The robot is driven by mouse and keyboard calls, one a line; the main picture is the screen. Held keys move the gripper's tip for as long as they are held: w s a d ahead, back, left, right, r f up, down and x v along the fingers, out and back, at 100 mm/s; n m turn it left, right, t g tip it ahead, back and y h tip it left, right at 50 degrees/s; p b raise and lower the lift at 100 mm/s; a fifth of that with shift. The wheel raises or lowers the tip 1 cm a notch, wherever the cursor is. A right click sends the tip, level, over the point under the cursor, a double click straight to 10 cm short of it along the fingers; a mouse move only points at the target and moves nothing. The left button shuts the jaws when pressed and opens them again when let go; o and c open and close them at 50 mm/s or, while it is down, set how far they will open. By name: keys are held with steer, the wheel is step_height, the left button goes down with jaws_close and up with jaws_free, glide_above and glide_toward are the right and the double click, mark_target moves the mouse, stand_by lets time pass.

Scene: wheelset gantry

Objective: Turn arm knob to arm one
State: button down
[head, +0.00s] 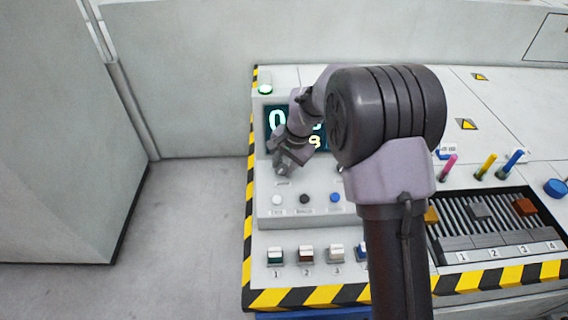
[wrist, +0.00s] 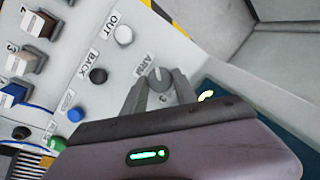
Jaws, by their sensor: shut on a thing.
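The arm knob (wrist: 158,75) is a small round grey dial in the wrist view, with the label "ARM" beside it. My gripper (wrist: 157,84) has its two fingers on either side of the knob and is shut on it. The fingers hide part of the knob and its markings, so its exact setting is hard to read. In the head view my gripper (head: 281,171) is at the console's left part, just below the display, and it hides the knob there.
A dark display (head: 275,120) with lit digits is partly hidden behind my arm. White, black and blue buttons (head: 304,199) lie below the gripper, with numbered switches (head: 306,253) nearer the front. Coloured levers (head: 485,167) stand at right. Bare floor (head: 190,230) lies left of the console.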

steer(key=n+p, duration=0.3)
steer(key=shift+a+r+g+h, duration=0.1)
steer(key=shift+r+g+h, duration=0.1)
steer(key=shift+g+h, duration=0.15)
steer(key=n+h+p, duration=0.1)
steer(key=n, duration=0.1)
steer(key=n+p, duration=0.2)
steer(key=shift+w+a+f+h, duration=0.1)
steer(key=shift+f+h, duration=0.05)
steer(key=shift+h, duration=0.2)
steer(key=shift+n, duration=0.4)
steer(key=c, duration=1)
jaws_free()
steer(key=shift+o, duration=0.2)
step_height(320, 180, up, 17)
steer(key=s+p, duration=0.2)
steer(key=p, duration=0.2)
steer(key=shift+p, duration=0.4)
